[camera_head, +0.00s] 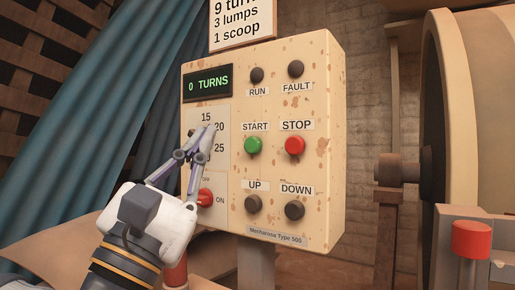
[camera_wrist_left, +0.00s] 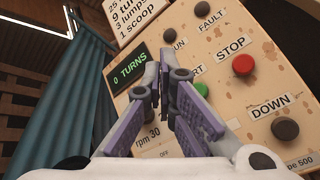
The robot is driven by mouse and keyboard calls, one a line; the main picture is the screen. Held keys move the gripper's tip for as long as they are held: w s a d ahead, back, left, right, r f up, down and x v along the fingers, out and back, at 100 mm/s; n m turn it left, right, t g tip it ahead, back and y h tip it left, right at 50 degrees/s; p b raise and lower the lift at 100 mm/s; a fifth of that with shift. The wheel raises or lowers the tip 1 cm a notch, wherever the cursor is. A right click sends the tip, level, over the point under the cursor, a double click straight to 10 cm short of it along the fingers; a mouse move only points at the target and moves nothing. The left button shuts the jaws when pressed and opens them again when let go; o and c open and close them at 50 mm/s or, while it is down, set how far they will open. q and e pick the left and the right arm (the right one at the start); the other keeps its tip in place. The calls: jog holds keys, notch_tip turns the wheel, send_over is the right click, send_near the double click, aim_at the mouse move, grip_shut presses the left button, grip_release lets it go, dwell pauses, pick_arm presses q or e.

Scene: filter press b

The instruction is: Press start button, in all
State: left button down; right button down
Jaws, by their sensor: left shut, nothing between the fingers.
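The green START button (camera_head: 253,146) is on the beige, rust-spotted control panel (camera_head: 325,150), left of the red STOP button (camera_head: 295,146). My left gripper (camera_head: 206,130) is shut and empty, with its fingertips in front of the dial at the panel's left, left of the START button. The STOP button (camera_wrist_left: 243,65) shows clear to the right there. The display (camera_head: 208,83) reads 0 TURNS. My right gripper is not in view.
Dark RUN (camera_head: 257,75) and FAULT (camera_head: 296,69) lamps are above, UP (camera_head: 254,204) and DOWN (camera_head: 294,210) buttons below. A red switch (camera_head: 205,196) sits at lower left near ON. A sign (camera_head: 240,22) stands on top. A large drum (camera_head: 480,110) is at right.

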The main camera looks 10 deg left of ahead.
aim_at(253, 145)
pick_arm(q)
jog(key=shift+s, duration=0.1)
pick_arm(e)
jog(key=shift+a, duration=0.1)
